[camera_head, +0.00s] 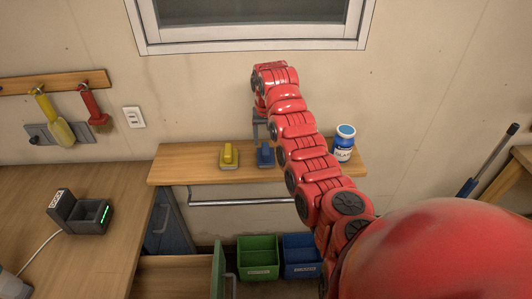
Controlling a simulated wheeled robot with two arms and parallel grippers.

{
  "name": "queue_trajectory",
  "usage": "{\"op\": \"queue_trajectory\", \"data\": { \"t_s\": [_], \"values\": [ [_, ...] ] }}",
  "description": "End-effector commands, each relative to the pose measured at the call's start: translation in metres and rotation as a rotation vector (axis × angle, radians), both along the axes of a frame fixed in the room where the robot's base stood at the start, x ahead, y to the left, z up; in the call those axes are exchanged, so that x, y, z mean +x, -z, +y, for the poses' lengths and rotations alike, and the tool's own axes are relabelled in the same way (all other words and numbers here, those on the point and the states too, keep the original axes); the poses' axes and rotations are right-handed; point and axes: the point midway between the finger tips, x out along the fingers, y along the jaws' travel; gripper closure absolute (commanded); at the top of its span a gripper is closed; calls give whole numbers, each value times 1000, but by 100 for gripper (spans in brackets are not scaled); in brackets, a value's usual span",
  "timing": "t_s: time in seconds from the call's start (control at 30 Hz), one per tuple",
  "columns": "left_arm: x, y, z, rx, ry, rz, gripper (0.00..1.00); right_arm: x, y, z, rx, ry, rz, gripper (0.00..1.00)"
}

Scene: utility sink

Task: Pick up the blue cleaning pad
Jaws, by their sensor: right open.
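The blue cleaning pad (265,157) stands on the wooden shelf below the window, right of a similar yellow pad. My right arm reaches across the shelf from the lower right. Its gripper (261,138) points down just above the blue pad, with the fingers close to its top. The fingers are small and partly hidden by the arm, and I cannot tell whether they touch the pad. The gripper is open. My left gripper is not in view.
The yellow pad (228,154) stands close to the left. A blue jar (344,138) stands right of my arm on the shelf (180,164). A metal rail (245,203) runs below the shelf. Green (258,258) and blue (300,256) bins are lower. A wooden counter (85,240) lies left.

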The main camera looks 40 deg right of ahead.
Motion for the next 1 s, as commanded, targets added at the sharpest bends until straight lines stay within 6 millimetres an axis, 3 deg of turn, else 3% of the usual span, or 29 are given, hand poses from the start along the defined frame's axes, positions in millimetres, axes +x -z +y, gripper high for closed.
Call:
{"op": "queue_trajectory", "data": {
  "t_s": [0.23, 0.6, 0.93, 1.0],
  "values": [
    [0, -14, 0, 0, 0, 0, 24, 3, 11, -2, -1, -1, 1, 32],
    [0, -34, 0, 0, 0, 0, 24, 9, 51, -5, -1, -3, 2, 32],
    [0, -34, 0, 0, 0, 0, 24, 11, 56, -6, -2, -2, -6, 32],
    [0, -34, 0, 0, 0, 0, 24, 11, 56, -6, -2, -2, -5, 42]
  ]
}}
